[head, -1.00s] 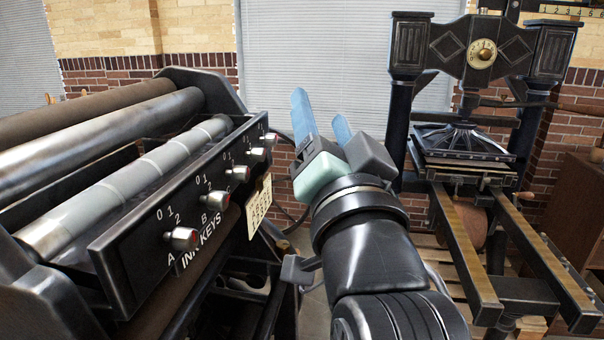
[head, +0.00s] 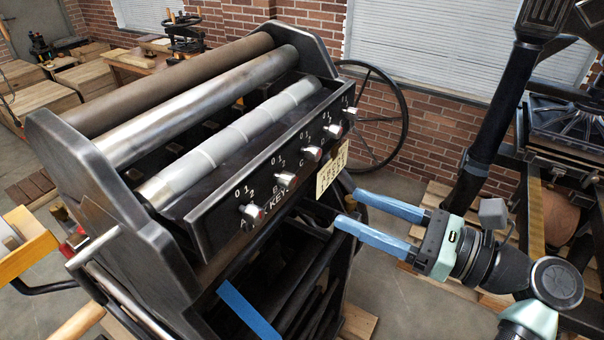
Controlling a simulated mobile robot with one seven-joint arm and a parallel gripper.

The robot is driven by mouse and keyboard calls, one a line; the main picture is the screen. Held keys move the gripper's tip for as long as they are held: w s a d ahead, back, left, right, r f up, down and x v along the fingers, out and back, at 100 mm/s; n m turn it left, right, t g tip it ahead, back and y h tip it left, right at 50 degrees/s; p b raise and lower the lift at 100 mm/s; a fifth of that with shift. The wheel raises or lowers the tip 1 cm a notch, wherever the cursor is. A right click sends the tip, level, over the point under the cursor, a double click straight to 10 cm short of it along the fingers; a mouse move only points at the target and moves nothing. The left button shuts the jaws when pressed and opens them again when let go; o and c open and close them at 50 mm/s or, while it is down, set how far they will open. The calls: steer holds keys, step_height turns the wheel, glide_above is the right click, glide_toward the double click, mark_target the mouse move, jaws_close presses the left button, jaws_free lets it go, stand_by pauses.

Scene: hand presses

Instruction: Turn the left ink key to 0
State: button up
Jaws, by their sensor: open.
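The left ink key, the knob (head: 251,213) marked A in the earlier view, is at the near left end of the black ink-key panel (head: 205,228). Its scale reads 0, 1, 2 above it, and the knob is too small to read its setting surely. My gripper (head: 346,208) is open and empty, right of the panel, with its two blue fingers pointing left toward the press. It is apart from the left key, with other keys nearer the panel's far end. Nothing hides the left key.
Other ink keys, such as B (head: 278,174) and C (head: 312,154), run along the panel. A paper tag (head: 331,168) hangs below it. A large handwheel (head: 385,118) stands behind, and another press (head: 560,125) at right. Floor shows between the presses.

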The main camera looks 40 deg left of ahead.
mark_target(293, 183)
steer(key=a+p, duration=0.1)
steer(key=a, duration=0.2)
steer(key=a+p, duration=0.1)
steer(key=a, duration=0.2)
steer(key=a+p, duration=0.1)
steer(key=a, duration=0.2)
steer(key=shift+s+a+r+p, duration=0.15)
steer(key=shift+s+a+p, duration=0.1)
steer(key=shift+a+p, duration=0.05)
steer(key=shift+a, duration=0.6)
jaws_close()
